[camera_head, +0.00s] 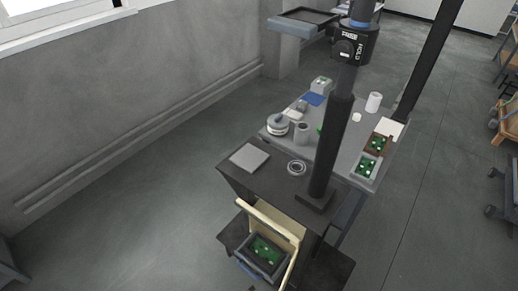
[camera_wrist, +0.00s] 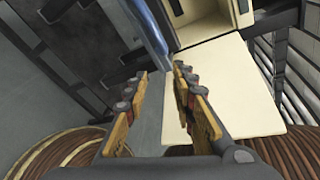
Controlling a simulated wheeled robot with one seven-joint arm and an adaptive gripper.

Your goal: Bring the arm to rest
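My gripper (camera_wrist: 160,76) shows in the wrist view with its two tan-padded fingers apart and nothing between them. A pale cream panel (camera_wrist: 235,85) lies beyond the right finger, and an open cream box (camera_wrist: 212,22) is above it at the top. A blue edge (camera_wrist: 152,32) stands beside the box. How far the fingertips are from these cannot be told.
A dark table (camera_head: 240,185) carries a black column (camera_head: 332,145). Below it is a cream frame (camera_head: 275,218) with a tray of green boards (camera_head: 264,252). A grey bench (camera_head: 342,138) behind holds several small items. Open floor (camera_head: 120,215) lies to the left.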

